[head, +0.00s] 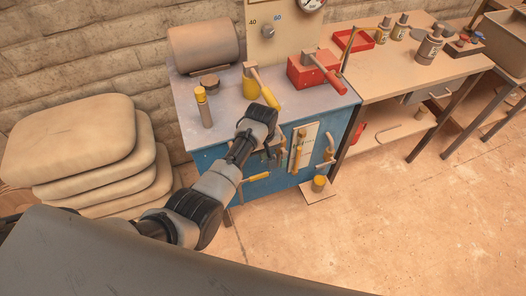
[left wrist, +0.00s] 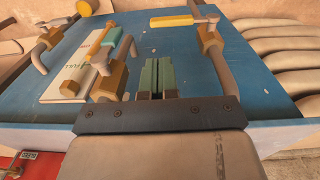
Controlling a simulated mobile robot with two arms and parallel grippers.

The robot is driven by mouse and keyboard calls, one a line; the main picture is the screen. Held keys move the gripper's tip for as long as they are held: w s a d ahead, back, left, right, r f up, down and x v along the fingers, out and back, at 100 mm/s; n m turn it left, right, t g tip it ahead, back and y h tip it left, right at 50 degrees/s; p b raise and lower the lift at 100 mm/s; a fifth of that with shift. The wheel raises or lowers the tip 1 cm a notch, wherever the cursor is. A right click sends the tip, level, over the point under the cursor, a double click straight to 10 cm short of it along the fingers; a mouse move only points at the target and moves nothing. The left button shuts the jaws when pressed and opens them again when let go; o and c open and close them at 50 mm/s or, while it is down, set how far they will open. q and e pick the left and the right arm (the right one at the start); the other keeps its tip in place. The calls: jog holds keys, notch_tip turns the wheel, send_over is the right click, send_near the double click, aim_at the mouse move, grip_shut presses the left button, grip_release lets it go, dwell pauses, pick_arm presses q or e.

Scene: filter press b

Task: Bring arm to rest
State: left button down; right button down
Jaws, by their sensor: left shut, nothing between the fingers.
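My left arm reaches from the lower left of the head view toward the front of a blue cabinet (head: 208,158). My left gripper (head: 274,156) is at that front, small and partly hidden behind its own wrist. In the left wrist view its fingers (left wrist: 158,76) are together with nothing between them. The blue front (left wrist: 195,85) lies beyond them, with pipes and orange fittings (left wrist: 112,78) to the left and a yellow-handled valve (left wrist: 172,21) above. I cannot tell whether the fingers touch anything. My right gripper is not in view.
The cabinet top carries a yellow-capped bottle (head: 204,108), a yellow lever valve (head: 251,86) and a red box (head: 312,70). Stacked sacks (head: 70,140) stand left. A workbench (head: 420,75) with bottles is right. A yellow-topped item (head: 319,183) sits low before the cabinet. The right floor is clear.

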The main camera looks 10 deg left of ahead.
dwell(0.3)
pick_arm(q)
jog(key=s+a+f+m, duration=0.2)
jog(key=s+a+f, duration=0.1)
jog(key=s+f, duration=0.7)
jog(key=s+a+f+m, duration=0.2)
jog(key=s+f, duration=0.7)
jog(key=f, duration=0.4)
jog(key=s+a+f+m, duration=0.1)
jog(key=s+a+f, duration=0.1)
jog(key=s, duration=0.7)
jog(key=s+a+f+m, duration=0.2)
jog(key=s+f, duration=0.2)
jog(key=s, duration=0.6)
jog(key=s+a+f+m, duration=0.2)
jog(key=s+f, duration=0.1)
jog(key=s, duration=0.7)
jog(key=shift+a+f+t+b, duration=0.15)
jog(key=shift+f+t+b, duration=0.1)
jog(key=shift+t+b, duration=0.15)
